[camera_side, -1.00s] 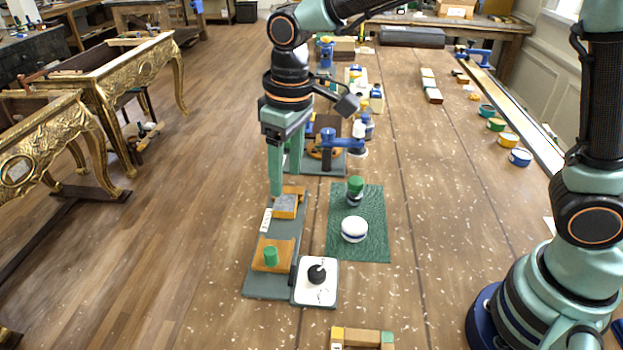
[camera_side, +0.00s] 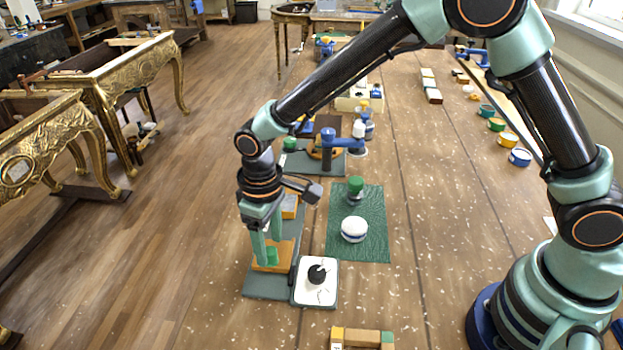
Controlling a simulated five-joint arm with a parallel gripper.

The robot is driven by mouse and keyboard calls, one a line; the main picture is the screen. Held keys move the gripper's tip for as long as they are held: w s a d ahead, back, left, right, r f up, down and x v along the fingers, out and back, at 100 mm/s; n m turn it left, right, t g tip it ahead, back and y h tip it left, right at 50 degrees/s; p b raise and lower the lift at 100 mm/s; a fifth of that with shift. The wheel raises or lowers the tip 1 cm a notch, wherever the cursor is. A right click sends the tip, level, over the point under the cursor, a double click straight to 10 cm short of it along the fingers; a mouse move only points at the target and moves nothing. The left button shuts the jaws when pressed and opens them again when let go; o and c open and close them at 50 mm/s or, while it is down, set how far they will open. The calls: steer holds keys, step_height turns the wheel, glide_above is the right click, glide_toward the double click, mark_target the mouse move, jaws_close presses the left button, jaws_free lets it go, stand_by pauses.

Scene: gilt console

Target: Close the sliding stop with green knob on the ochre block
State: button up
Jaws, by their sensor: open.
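The ochre block (camera_side: 287,257) sits on a grey base plate (camera_side: 268,287) near the table's left edge. Its green knob (camera_side: 272,257) stands up from it and is partly hidden by my gripper. My gripper (camera_side: 265,260) points down at the knob, its fingers open. One finger is left of the knob and the other overlaps it in the picture; I cannot tell whether they touch it. A second ochre piece with a grey top (camera_side: 290,207) is farther back on the same plate, partly covered by my gripper's body.
A white plate with a black knob (camera_side: 317,273) adjoins the base plate on the right. A green mat (camera_side: 375,238) holds a white round pad (camera_side: 354,229) and a green-topped knob (camera_side: 355,187). An ochre and green piece (camera_side: 362,338) lies at the front.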

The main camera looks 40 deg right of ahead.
steer(key=shift+f, duration=1)
jaws_close()
steer(key=shift+r, duration=0.1)
stand_by(0.7)
